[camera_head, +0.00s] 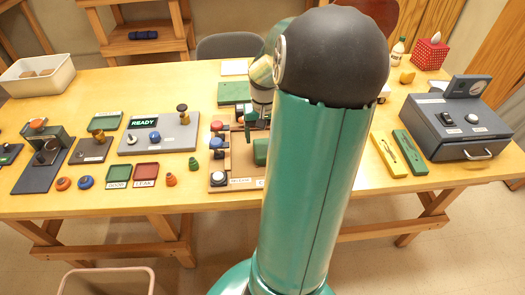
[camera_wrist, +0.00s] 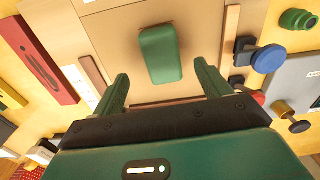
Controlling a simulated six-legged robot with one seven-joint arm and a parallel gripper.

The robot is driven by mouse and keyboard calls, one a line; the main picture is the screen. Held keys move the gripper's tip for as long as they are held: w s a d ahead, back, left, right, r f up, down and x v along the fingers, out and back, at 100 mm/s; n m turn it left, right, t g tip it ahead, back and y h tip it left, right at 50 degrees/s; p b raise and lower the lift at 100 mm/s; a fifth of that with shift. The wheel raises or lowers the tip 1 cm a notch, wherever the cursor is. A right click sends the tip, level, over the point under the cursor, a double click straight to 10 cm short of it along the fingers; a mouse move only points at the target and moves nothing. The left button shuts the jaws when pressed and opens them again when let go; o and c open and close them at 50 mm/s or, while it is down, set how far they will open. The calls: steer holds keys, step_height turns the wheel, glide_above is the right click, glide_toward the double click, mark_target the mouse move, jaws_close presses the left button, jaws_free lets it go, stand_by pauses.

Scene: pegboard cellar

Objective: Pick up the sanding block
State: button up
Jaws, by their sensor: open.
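The sanding block is most likely the green rounded block (camera_wrist: 160,55) lying on a tan board in the wrist view. Its green side also shows beside my arm in the head view (camera_head: 261,151). My gripper (camera_wrist: 160,84) is open and empty. Its two green fingers stand wide apart, left and right of the block's line, and the block appears just beyond the fingertips in the picture, untouched. In the head view my arm hides much of the board and most of the gripper.
Wooden strips flank the block. A blue knob (camera_wrist: 268,59) stands close to the right finger in the wrist view, with a gold knob (camera_wrist: 286,112) beyond. A long red piece (camera_wrist: 43,60) lies left. In the head view, a grey case (camera_head: 458,122) stands at right.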

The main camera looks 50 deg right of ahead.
mark_target(263, 147)
steer(key=f, duration=0.6)
steer(key=shift+w+f, duration=0.3)
steer(key=shift+f, duration=0.05)
steer(key=shift+c, duration=0.3)
steer(key=c, duration=1)
